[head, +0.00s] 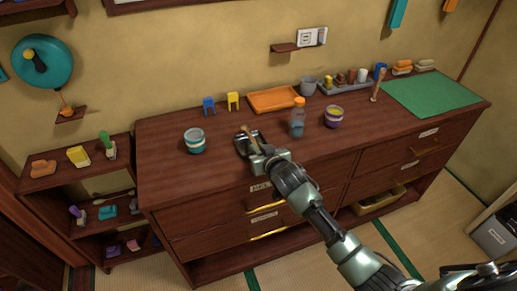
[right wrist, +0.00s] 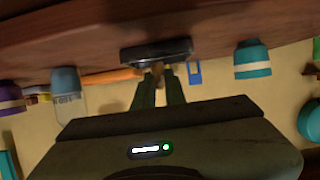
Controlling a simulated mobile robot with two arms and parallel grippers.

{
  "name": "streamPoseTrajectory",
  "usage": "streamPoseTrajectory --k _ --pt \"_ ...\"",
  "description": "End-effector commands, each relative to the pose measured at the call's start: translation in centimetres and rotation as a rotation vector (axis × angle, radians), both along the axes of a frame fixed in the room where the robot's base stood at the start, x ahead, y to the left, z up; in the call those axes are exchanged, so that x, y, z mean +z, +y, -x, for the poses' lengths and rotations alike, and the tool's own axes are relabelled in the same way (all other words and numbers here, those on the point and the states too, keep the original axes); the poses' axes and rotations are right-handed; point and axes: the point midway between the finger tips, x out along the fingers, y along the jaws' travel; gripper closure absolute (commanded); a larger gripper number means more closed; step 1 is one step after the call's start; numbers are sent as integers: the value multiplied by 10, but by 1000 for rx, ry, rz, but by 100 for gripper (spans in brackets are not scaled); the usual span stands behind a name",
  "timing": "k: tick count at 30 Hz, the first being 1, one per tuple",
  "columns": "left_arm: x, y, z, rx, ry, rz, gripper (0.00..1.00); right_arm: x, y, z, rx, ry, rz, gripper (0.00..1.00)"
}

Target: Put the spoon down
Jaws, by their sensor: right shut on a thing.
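My right gripper (head: 254,146) is low over the front middle of the wooden cabinet top (head: 170,165). It is shut on a brown wooden spoon (head: 246,130), whose upper end sticks up past the fingers. The right wrist view shows a small brown part of the spoon between the fingertips (right wrist: 158,76). A dark, low object (head: 241,145) lies right at the fingertips, and it also shows in the right wrist view (right wrist: 156,51). I cannot tell whether the spoon touches it. The lower end of the spoon is hidden. My left gripper is not in view.
A teal-banded cup (head: 195,141) stands left of the gripper. An orange tray (head: 273,99) and small blue (head: 209,106) and yellow (head: 233,101) stands are behind. A green mat (head: 431,94) lies far right.

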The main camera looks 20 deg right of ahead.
Motion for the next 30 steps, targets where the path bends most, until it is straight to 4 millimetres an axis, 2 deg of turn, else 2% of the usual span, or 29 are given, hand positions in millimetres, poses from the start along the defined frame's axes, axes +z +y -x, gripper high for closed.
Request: streamPoseTrajectory --k 8,9,11,20,24,30 --pt "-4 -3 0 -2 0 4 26 -8 0 0 0 0 -1 100" --pt "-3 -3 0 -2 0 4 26 -8 0 0 0 0 -1 80" --pt "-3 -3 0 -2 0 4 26 -7 0 0 0 0 0 66" --pt "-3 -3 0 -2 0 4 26 -6 0 0 0 0 0 66" --pt "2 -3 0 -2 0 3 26 5 -1 0 -1 -2 1 66" --pt "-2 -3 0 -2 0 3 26 14 -1 35 0 -1 0 66"
